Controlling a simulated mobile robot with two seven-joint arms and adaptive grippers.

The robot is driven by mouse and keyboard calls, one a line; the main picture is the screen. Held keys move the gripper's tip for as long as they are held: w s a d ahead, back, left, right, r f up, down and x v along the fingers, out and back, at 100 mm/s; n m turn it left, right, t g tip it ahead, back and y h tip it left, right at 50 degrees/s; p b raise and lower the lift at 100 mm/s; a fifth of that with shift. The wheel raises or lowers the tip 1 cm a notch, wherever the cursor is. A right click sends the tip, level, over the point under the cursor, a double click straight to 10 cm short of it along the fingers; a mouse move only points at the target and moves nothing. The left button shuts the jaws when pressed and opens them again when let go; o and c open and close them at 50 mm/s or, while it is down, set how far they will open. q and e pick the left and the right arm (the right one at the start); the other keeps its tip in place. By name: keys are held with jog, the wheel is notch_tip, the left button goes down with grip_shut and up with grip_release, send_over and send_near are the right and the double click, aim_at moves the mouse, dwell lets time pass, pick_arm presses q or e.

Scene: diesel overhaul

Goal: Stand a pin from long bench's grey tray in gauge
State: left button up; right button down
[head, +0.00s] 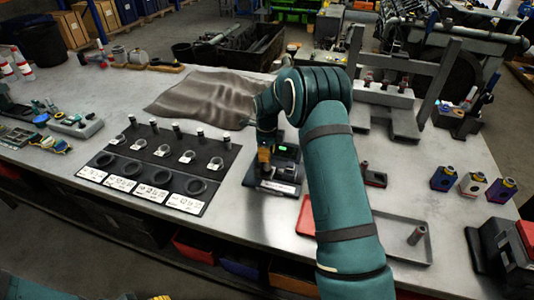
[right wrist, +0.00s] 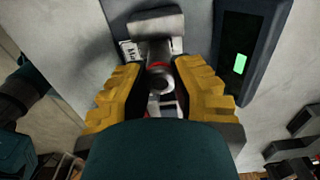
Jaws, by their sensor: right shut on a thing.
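My right gripper (right wrist: 160,92) has its yellow fingers shut on a metal pin (right wrist: 160,72), which shows between them in the right wrist view. In the head view the right gripper (head: 264,154) points down at the dark gauge (head: 274,187) with a lit green display; the display also shows in the right wrist view (right wrist: 240,64). The fingers hide the pin's lower end, so I cannot tell whether it is seated. The grey tray (head: 385,252) is partly behind my right arm, with another pin (head: 417,235) standing in it. A yellow tip of my left gripper (head: 160,297) shows at the bottom edge.
A black mat (head: 140,187) with several pins, rings and labels lies left of the gauge. A brown cloth (head: 205,98) lies behind. A red tray (head: 306,215) is close on the right. Small coloured blocks (head: 472,184) stand at the right.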

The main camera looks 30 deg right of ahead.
jog(key=shift+f+b, duration=0.5)
jog(key=shift+f, duration=0.25)
dwell(0.4)
jog(key=shift+f, duration=0.3)
jog(key=c, duration=0.9)
grip_release()
jog(key=shift+o, duration=0.2)
jog(key=o, duration=0.5)
jog(key=shift+r, duration=0.1)
